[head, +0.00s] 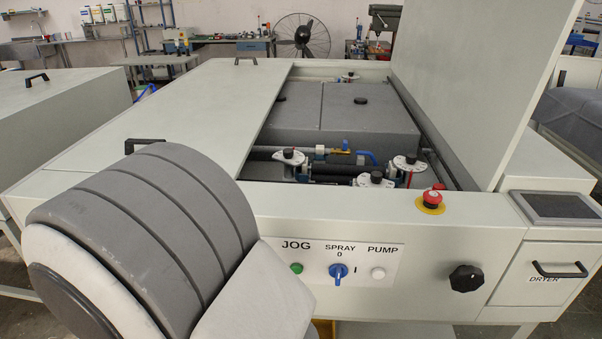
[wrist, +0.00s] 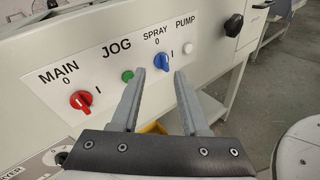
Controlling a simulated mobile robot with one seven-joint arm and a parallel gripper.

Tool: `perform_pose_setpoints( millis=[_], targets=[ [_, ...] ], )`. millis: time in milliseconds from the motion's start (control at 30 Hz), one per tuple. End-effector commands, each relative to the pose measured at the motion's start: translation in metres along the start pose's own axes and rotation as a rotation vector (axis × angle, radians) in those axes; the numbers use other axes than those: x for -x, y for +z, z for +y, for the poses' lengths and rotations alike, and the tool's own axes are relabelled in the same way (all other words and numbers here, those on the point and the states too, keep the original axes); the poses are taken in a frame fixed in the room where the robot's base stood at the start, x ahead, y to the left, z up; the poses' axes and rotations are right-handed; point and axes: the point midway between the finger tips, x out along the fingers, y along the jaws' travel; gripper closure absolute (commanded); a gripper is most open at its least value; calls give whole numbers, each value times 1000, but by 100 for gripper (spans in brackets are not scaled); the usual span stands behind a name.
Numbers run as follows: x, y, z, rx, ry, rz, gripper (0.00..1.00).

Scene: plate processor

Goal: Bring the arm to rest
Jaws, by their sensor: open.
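My gripper (wrist: 157,103) shows in the wrist view with its two grey fingers apart and nothing between them. It faces the front panel of the plate processor, with the fingertips just below the blue SPRAY knob (wrist: 163,61). I cannot tell whether they touch the panel. In the head view my arm fills the lower left and hides part of the panel; the gripper itself is hidden there. The red MAIN knob (wrist: 81,101) shows only in the wrist view.
The green JOG button (head: 296,268) and white PUMP button (head: 378,273) flank the SPRAY knob. A red emergency stop (head: 433,198) stands on the top edge. The right-hand lid (head: 480,80) is raised, and the left cover (head: 185,115) lies flat. A black knob (head: 466,278) sits further right.

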Motion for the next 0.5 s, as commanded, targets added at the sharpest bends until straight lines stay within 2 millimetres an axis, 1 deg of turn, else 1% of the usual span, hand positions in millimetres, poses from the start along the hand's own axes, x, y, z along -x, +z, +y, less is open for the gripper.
perform_pose_setpoints(
  millis=[33, 100, 200, 333, 500],
  targets=[
    [-12, 18, -10, -67, -97, 20, 55],
    [-25, 36, -26, -149, -221, 48, 55],
    [-38, 58, -50, -276, -391, 90, 55],
    [-46, 82, -79, -457, -597, 150, 55],
    [-47, 106, -109, -720, -833, 231, 55]
  ],
)
